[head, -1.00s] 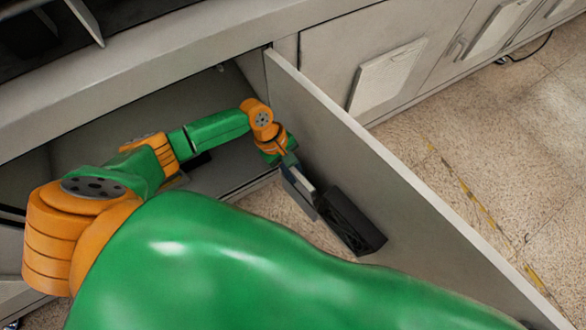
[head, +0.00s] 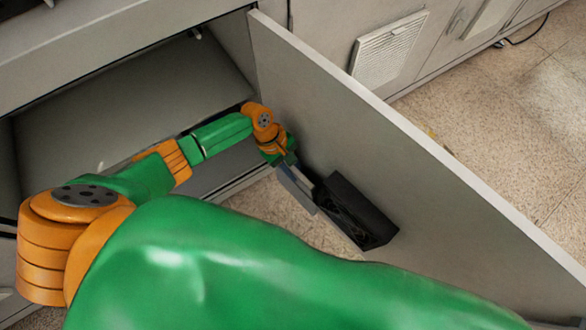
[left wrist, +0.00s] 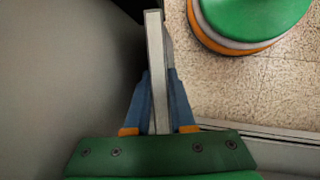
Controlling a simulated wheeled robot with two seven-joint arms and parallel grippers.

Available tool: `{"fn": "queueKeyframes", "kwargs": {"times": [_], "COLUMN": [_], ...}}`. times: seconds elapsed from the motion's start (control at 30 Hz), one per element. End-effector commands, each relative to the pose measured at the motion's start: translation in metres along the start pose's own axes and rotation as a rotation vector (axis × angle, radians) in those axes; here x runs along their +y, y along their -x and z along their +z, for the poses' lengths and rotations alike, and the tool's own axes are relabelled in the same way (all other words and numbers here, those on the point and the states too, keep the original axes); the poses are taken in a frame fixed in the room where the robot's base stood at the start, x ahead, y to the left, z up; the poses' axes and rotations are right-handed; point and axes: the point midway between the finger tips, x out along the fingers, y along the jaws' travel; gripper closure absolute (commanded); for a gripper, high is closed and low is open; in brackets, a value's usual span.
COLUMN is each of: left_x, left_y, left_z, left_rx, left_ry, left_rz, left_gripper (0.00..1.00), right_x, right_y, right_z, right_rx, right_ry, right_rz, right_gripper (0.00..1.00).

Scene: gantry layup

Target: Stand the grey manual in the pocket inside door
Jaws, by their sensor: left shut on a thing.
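The grey manual (head: 298,192) is in my left gripper (head: 291,172), beside the inner face of the open door (head: 335,120). In the left wrist view the manual (left wrist: 156,70) shows edge-on as a thin pale slab between the blue fingers of my left gripper (left wrist: 157,100), which is shut on it. The black pocket (head: 372,226) is on the door's inner face, just right of the manual in the head view. Whether the manual's far end is over or inside the pocket cannot be told. My right gripper is not in view.
The open cabinet (head: 120,105) lies behind my left arm. A neighbouring cabinet front carries a white vented panel (head: 388,48). Speckled floor (head: 490,130) is clear beyond the door. In the left wrist view the door's grey face (left wrist: 60,80) is close on the left.

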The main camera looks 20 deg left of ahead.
Motion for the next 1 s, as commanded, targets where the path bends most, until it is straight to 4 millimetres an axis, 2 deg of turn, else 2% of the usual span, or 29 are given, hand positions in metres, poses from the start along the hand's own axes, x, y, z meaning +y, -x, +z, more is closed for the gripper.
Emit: {"fn": "queueKeyframes", "kwargs": {"times": [0.1, 0.47, 0.5, 0.6, 0.87, 0.93, 1.0], "left_x": [0.001, 0.001, 0.001, 0.001, 0.000, 0.000, 0.001], "left_y": [-0.008, -0.009, -0.009, -0.009, -0.009, -0.001, 0.015], "left_z": [-0.003, -0.003, -0.003, -0.003, -0.004, -0.003, -0.002], "left_rx": [-0.001, -0.001, -0.001, -0.001, 0.000, 0.001, 0.001], "left_ry": [-0.001, -0.001, -0.001, -0.001, -0.001, 0.000, -0.001], "left_rz": [0.002, 0.002, 0.002, 0.001, 0.000, 0.001, 0.001], "left_gripper": [1.00, 1.00, 0.67, 0.43, 0.43, 0.43, 0.43], "right_x": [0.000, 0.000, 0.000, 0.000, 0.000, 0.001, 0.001], "right_y": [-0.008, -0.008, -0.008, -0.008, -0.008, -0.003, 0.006], "right_z": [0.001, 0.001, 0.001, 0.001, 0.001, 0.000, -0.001], "right_rx": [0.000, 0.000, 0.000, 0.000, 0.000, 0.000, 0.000], "right_ry": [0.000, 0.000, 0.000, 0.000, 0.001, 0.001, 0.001], "right_rz": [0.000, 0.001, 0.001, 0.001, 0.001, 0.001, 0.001], "right_gripper": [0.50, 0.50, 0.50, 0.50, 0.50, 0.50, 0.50]}}
